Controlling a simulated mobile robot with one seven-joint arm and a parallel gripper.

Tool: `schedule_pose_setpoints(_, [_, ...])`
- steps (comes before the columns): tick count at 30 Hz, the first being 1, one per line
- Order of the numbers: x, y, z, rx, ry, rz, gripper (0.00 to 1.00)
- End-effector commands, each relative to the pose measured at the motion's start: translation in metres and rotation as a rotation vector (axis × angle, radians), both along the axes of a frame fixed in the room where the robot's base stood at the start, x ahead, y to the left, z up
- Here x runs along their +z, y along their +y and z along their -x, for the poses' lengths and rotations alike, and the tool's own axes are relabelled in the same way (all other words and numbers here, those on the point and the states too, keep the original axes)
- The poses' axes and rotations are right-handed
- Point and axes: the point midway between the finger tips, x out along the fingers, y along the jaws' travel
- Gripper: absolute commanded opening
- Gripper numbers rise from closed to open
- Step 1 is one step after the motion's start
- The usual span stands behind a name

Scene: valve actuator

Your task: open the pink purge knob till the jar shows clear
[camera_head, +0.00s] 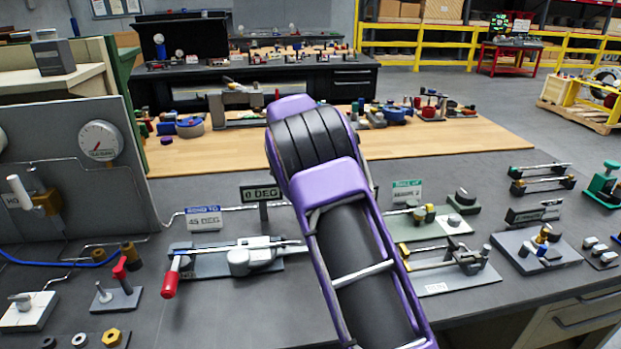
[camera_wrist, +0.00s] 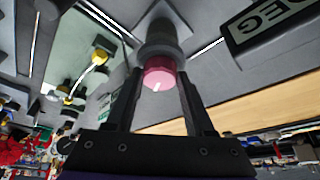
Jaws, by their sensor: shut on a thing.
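The pink purge knob (camera_wrist: 157,69) shows in the wrist view, on the end of a dark grey cylindrical body (camera_wrist: 163,38). A short white mark is on its face. The two dark fingers of my gripper (camera_wrist: 160,81) stand on either side of the knob and are shut on it. In the head view my purple and black arm covers the middle of the bench, and the knob and my gripper are hidden behind it. I cannot make out the jar in either view.
The grey bench (camera_head: 240,325) holds a "0 DEG" sign (camera_head: 260,194), a "45 DEG" card (camera_head: 203,218) and a valve with a red-ended lever (camera_head: 171,279). A gauge panel (camera_head: 75,160) stands at the left. Several small fittings crowd the right side.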

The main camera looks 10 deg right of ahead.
Motion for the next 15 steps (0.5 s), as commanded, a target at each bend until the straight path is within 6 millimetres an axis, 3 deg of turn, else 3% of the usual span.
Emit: schedule_pose_setpoints(15, [-0.0002,0.0022,-0.0041,-0.362,-0.003,-0.001,0.0])
